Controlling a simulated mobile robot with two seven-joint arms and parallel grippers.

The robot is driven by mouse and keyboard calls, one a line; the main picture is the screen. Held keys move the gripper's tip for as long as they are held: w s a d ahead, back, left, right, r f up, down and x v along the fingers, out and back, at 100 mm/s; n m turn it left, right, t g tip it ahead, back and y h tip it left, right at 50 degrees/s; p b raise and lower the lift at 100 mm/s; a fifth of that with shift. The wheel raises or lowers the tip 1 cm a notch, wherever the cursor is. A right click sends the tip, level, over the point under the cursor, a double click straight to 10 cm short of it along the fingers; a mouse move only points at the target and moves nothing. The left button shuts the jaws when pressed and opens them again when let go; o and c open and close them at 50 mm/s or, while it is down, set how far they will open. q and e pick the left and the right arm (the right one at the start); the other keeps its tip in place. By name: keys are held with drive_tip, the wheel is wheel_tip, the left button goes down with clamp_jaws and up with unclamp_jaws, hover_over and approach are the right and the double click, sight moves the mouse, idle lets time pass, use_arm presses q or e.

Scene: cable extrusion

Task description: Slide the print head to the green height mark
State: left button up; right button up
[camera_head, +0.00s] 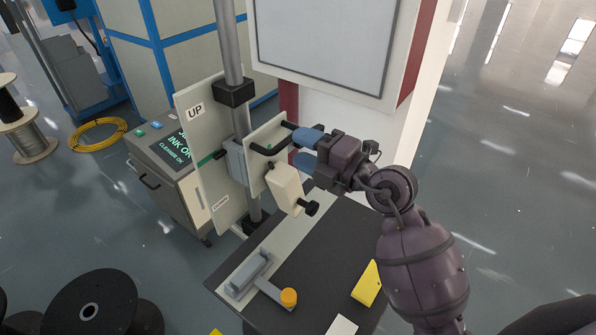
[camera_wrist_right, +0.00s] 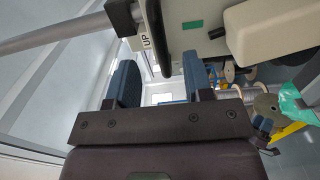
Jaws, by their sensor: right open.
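The cream print head (camera_head: 285,188), with a black knob (camera_head: 312,208), sits on a pale plate (camera_head: 262,170) carried by a grey block on a vertical pole. A black handle (camera_head: 270,148) stands out from the plate. A green mark (camera_head: 207,160) shows on the backing board labelled UP, left of the block. My right gripper (camera_head: 306,150) is open, its blue fingers close to the handle. In the right wrist view the black handle (camera_wrist_right: 154,30) appears between and beyond the fingertips (camera_wrist_right: 160,75), with a green patch (camera_wrist_right: 192,24) nearby. Contact cannot be told.
Below is a dark table (camera_head: 325,245) with a grey fixture (camera_head: 248,274), an orange knob (camera_head: 289,297) and a yellow block (camera_head: 367,284). A white cabinet with a screen (camera_head: 325,40) stands behind. A black clamp (camera_head: 234,92) is on the pole above the block.

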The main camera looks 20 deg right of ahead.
drive_tip(key=shift+p+v, duration=0.45)
drive_tip(key=shift+v, duration=1.4)
